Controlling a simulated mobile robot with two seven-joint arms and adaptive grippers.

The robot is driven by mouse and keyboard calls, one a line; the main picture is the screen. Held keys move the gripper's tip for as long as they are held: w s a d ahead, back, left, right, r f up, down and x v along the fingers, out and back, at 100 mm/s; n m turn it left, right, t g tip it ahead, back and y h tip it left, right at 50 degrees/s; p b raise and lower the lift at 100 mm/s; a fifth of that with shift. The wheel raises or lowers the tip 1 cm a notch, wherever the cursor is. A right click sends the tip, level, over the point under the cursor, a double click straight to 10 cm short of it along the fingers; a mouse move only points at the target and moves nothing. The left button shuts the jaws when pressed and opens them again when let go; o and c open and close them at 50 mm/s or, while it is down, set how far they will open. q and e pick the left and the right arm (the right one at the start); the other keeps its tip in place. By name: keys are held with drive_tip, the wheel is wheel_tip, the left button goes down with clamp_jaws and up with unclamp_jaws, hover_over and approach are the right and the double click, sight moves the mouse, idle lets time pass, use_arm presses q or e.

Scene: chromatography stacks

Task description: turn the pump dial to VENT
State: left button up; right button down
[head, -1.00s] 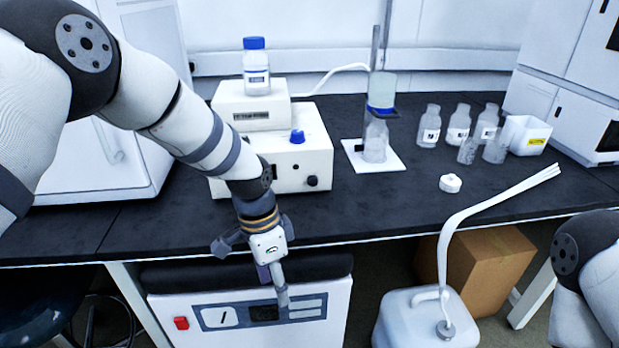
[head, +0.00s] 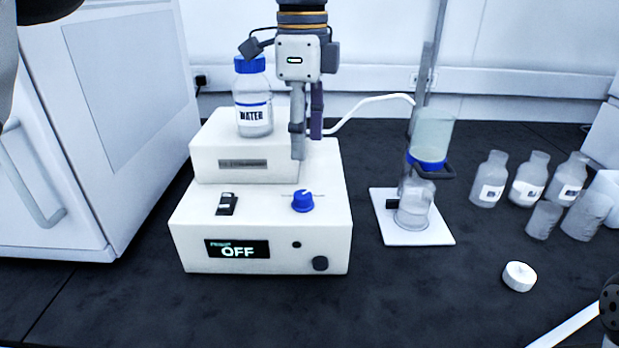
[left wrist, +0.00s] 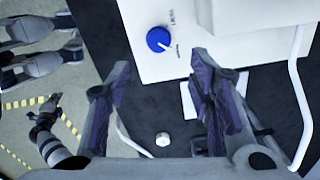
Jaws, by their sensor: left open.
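The pump dial (head: 303,201) is a blue knob with a pale pointer mark, on the top of the white pump box (head: 325,250). The dial also shows in the left wrist view (left wrist: 158,39), with small print beside it. The pump's display (head: 238,250) reads OFF. My left gripper (head: 306,148) is open and empty, fingers pointing down. In the head view it appears just above the dial, not touching it. In the left wrist view the dial lies beyond the two spread fingers. A dark, small shape at that view's left may be my right gripper; its jaws are unclear.
A WATER bottle (head: 252,105) with a blue cap stands on the pump's raised rear, close to my left gripper. A black rocker switch (head: 227,204) is left of the dial. A filter flask (head: 415,205) on a white base stands right. Bare black bench lies in front.

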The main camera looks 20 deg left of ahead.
sight(303, 194)
use_arm(q)
wheel_tip(303, 194, down, 10)
drive_tip(key=shift+s+f, duration=0.1)
drive_tip(key=shift+s, duration=0.05)
clamp_jaws()
